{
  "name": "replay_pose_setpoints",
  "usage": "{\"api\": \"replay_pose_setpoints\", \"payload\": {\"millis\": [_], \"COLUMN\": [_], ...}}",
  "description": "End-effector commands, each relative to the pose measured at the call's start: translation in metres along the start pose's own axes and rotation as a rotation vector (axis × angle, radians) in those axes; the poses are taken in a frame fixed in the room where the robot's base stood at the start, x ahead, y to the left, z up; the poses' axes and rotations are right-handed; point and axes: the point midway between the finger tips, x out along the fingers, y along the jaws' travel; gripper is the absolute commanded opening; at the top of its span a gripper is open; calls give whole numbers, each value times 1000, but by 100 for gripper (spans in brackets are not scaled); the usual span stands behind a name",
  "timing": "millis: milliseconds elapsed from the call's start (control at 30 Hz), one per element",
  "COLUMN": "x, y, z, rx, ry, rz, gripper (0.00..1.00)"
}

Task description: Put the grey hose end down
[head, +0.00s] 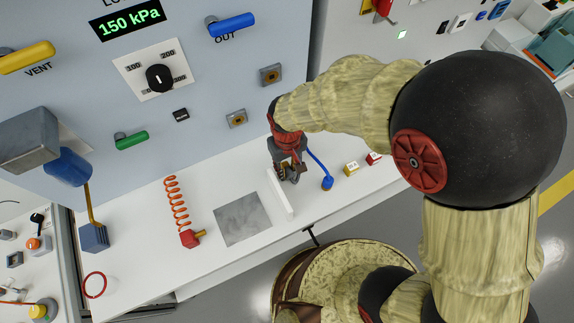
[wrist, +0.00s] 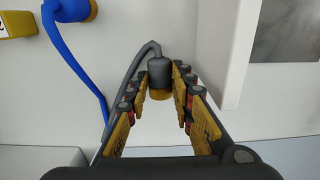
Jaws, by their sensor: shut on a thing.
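The grey hose end (wrist: 159,73) is a dark grey cylinder with a brass-coloured tip and a thin grey hose curving off to the left in the wrist view. My gripper (wrist: 162,98) is shut on it, with a finger on each side. In the head view my gripper (head: 290,174) is low over the white counter (head: 160,226), just right of an upright white strip (head: 281,195). My gripper mostly hides the hose end there. I cannot tell whether the hose end touches the counter.
Left of the strip lie a grey square plate (head: 243,219) and a red fitting (head: 191,238) on an orange coil (head: 176,204). The cabinet panel (head: 215,80) rises behind.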

Motion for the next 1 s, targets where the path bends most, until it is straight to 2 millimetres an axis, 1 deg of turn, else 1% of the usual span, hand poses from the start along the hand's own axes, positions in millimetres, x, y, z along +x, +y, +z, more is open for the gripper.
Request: {"api": "replay_pose_setpoints", "payload": {"millis": [133,167,467,700,800,867,967,1000], "x": [2,2,2,2,-1,-6,-21,-28], "y": [0,0,0,0,0,0,0,0], "z": [0,0,0,0,0,0,0,-1], "rx": [0,0,0,0,0,0,0,0], "ry": [0,0,0,0,1,2,2,3], "rz": [0,0,0,0,0,0,0,0], "gripper": [0,25,42,42,42,42,42,42]}}
